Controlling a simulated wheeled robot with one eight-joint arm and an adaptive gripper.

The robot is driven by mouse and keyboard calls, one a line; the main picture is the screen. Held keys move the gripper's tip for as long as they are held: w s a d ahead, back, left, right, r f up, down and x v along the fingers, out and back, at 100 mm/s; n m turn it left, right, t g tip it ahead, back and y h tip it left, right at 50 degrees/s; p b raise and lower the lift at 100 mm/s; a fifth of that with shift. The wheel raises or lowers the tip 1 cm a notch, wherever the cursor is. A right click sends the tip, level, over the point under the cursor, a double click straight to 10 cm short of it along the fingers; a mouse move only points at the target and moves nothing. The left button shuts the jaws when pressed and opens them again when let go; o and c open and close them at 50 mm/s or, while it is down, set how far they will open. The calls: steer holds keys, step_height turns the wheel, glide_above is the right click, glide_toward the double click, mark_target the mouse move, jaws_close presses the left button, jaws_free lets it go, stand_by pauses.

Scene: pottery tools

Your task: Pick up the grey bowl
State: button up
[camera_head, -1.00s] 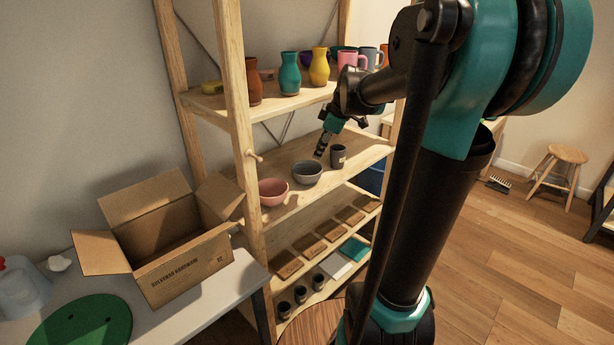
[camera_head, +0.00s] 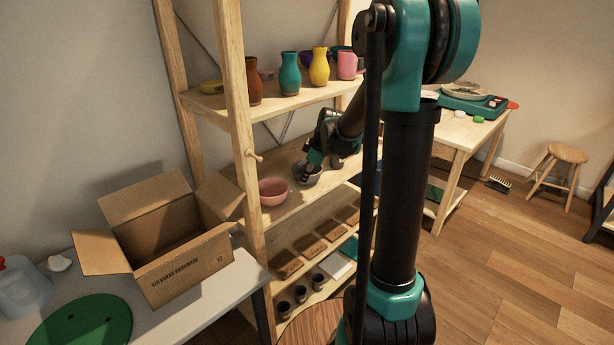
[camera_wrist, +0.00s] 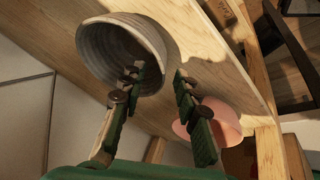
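The grey bowl (camera_head: 313,180) stands on the middle shelf of the wooden rack, partly covered by my gripper (camera_head: 306,173) in the head view. In the wrist view the grey bowl (camera_wrist: 103,45) is large at the upper left. My gripper (camera_wrist: 158,76) is open there, its fingers on either side of the bowl's near rim. One finger reaches over the bowl's inside and the other is outside the wall, with a gap visible. I cannot tell whether either finger touches the bowl.
A pink bowl (camera_head: 272,192) stands just left of the grey bowl; it also shows beside the outer finger in the wrist view (camera_wrist: 222,122). Vases (camera_head: 290,75) stand on the shelf above. A rack post (camera_head: 238,120) and an open cardboard box (camera_head: 190,270) are further left.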

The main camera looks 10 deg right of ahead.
steer(key=shift+x, duration=1.3)
jaws_close()
